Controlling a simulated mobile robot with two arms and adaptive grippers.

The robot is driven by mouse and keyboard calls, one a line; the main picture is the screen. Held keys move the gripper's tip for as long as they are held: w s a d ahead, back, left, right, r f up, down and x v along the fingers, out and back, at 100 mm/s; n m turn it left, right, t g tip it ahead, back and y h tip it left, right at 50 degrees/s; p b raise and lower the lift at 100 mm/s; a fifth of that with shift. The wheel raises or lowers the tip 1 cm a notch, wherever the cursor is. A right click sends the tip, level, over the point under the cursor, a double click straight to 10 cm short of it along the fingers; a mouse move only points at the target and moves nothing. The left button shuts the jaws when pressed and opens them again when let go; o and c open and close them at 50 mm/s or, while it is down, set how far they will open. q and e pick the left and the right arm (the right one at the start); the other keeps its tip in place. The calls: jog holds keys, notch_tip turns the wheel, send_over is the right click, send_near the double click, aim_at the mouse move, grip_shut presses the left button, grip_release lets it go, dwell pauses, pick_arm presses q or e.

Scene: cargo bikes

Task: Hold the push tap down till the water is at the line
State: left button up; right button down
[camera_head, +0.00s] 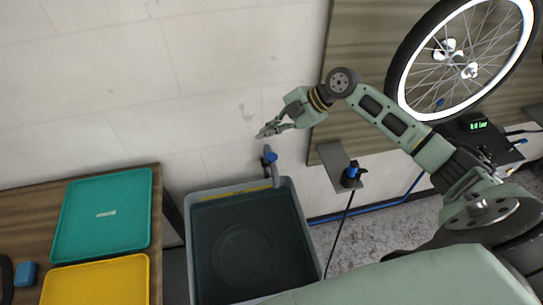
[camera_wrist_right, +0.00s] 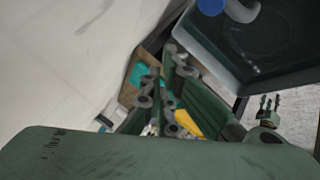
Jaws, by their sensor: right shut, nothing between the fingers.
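The tap (camera_head: 268,170) is a grey spout with a blue push top (camera_head: 272,157), standing at the wall edge of a grey basin (camera_head: 291,215). The blue top also shows in the right wrist view (camera_wrist_right: 211,6). My right gripper (camera_head: 262,134) is shut and empty, above and slightly left of the blue top in the picture, apart from it. A yellow strip (camera_head: 230,189) runs along the basin's wall-side edge. The basin looks dark inside; I cannot make out a water level. A small green forked part at the right of the wrist view may be my left gripper.
A teal tray (camera_head: 72,214) and a yellow tray (camera_head: 100,282) lie on a wooden table left of the basin. A grey bracket (camera_head: 338,170) with a blue-topped part and hanging cable is right of the tap. A bicycle wheel (camera_head: 402,59) is mounted at upper right.

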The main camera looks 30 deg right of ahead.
jog(key=f, duration=0.2)
jog(key=b, duration=0.5)
send_over(269, 161)
notch_tip(269, 161, down, 6)
jog(key=shift+r, duration=0.15)
jog(key=shift+d+f, duration=0.1)
jog(key=shift+f, duration=0.35)
pick_arm(q)
jog(key=f, duration=0.2)
jog(key=w+f, duration=0.1)
jog(key=f, duration=0.2)
jog(key=shift+w+d+f, duration=0.1)
jog(key=shift+f, duration=0.1)
pick_arm(e)
jog(key=shift+r, duration=0.1)
pick_arm(q)
jog(key=shift+f+b, duration=0.55)
jog(key=shift+b, duration=0.15)
pick_arm(e)
jog(key=shift+f, duration=0.45)
